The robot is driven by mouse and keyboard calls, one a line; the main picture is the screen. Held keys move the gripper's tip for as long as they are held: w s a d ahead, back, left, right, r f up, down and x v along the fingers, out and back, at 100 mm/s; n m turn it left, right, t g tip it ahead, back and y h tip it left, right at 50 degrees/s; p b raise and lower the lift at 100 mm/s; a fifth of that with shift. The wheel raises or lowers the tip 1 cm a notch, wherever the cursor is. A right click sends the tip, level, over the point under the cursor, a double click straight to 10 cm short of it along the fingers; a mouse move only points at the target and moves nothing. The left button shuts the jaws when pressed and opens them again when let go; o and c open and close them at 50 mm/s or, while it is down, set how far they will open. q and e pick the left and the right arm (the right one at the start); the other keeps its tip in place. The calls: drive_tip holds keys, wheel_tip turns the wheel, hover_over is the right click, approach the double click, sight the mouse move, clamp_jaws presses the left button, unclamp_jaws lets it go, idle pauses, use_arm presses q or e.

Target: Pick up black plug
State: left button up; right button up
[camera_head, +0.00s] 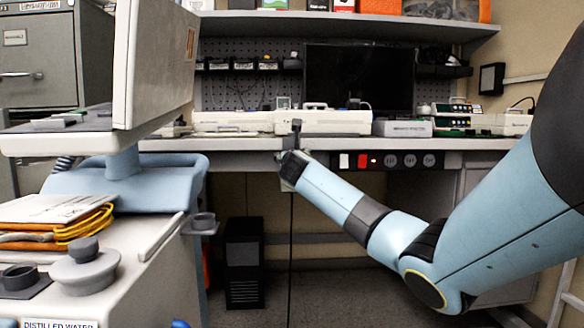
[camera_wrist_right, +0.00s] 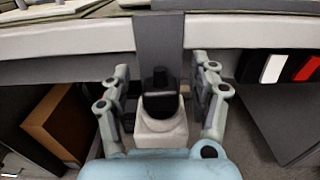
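The black plug (camera_wrist_right: 160,104) sits upright on a pale block (camera_wrist_right: 160,130) in the right wrist view, in front of a dark grey strip (camera_wrist_right: 158,40) at the bench edge. My right gripper (camera_wrist_right: 160,80) is open, one finger on each side of the plug, with visible gaps between fingers and plug. In the head view, my right gripper (camera_head: 291,166) is at the bench's front edge, below the dark strip (camera_head: 296,128); the plug cannot be made out there. My left gripper is out of view.
The workbench (camera_head: 235,144) carries pale devices (camera_head: 335,122) and a dark monitor (camera_head: 358,82). A red and white switch panel (camera_head: 385,160) is under its edge, right of my gripper. A cart (camera_head: 140,232) with a large screen stands left. A thin dark cord (camera_head: 291,235) hangs below the gripper.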

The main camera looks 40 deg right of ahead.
clamp_jaws()
idle(0.4)
